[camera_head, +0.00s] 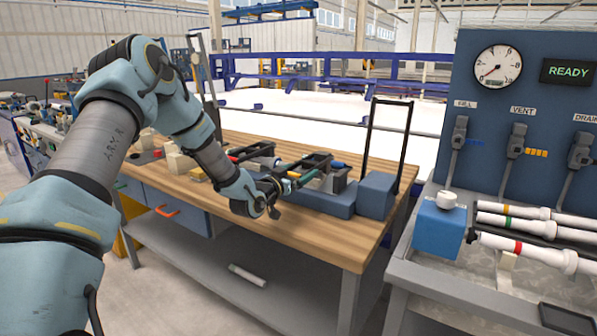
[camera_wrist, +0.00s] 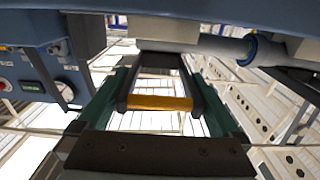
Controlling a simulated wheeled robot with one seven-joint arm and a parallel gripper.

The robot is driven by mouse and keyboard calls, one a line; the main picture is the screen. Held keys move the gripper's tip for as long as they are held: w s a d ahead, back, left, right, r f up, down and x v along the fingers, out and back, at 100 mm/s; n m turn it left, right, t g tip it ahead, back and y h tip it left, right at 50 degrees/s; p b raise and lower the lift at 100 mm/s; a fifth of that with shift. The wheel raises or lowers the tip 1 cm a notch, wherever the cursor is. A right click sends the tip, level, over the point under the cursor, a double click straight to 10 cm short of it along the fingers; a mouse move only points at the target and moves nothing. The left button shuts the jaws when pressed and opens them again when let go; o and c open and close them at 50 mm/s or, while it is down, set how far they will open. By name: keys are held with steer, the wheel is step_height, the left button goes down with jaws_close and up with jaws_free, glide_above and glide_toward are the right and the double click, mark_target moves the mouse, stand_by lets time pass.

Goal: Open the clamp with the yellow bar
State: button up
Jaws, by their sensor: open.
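The yellow bar (camera_wrist: 160,103) spans a dark U-shaped clamp handle (camera_wrist: 188,72) in the wrist view. My gripper (camera_wrist: 160,88) is open, with one green finger on each side of the handle. The bar lies between the fingers; I cannot tell whether they touch the frame. In the head view, my gripper (camera_head: 297,181) is low over the workbench beside dark clamp frames (camera_head: 318,162) on a blue base (camera_head: 325,203). The yellow bar cannot be made out there. A grey pipe (camera_wrist: 215,45) with a blue ring runs beyond the handle in the wrist view.
The wooden workbench (camera_head: 325,237) has clear room at its front. A tall black hoop (camera_head: 411,135) and a blue block (camera_head: 376,195) stand at its right. Further right, banded pipes (camera_head: 510,210) lie before a blue valve panel (camera_head: 540,95) reading READY.

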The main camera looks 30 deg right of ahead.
jaws_close()
stand_by(0.8)
